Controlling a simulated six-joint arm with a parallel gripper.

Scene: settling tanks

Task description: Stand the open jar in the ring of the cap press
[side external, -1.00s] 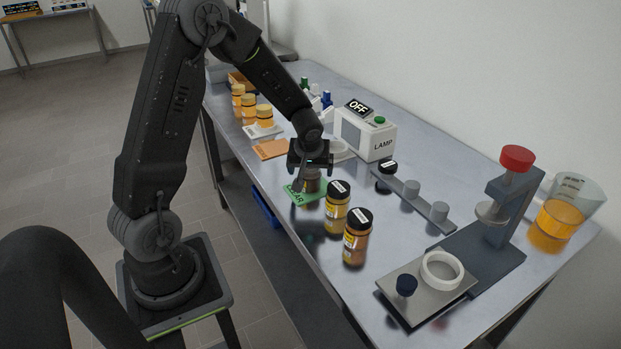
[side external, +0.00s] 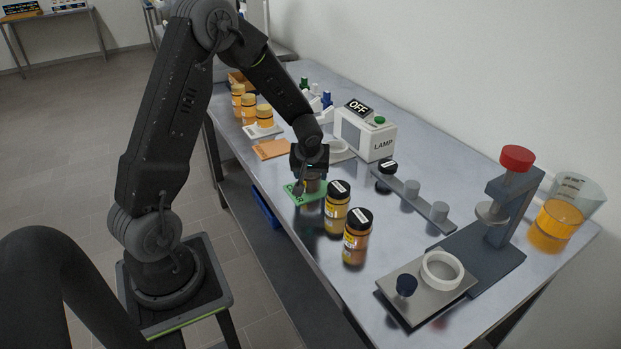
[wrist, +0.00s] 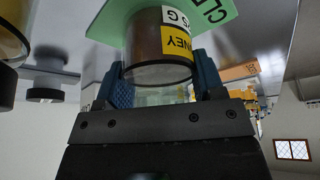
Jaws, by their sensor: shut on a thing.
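The jar (wrist: 160,50) stands on the green mat marked CLEAR (side external: 293,190). In the wrist view it is brownish with a yellow label, and clear glass shows between the blue finger pads. My gripper (wrist: 163,84) is shut on this jar; in the side view my gripper (side external: 311,180) hides most of it. The cap press (side external: 495,215) has a red knob and stands at the right end of the bench. Its white ring (side external: 428,275) lies on a grey plate (side external: 440,303) at the front, and its middle looks empty.
Two black-capped jars, one (side external: 337,208) and another (side external: 357,238), stand between my gripper and the press. A rail (side external: 425,205) with grey pegs and a black cap lies behind them. A lamp box (side external: 366,137) reads OFF. A beaker (side external: 560,215) of orange liquid stands far right.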

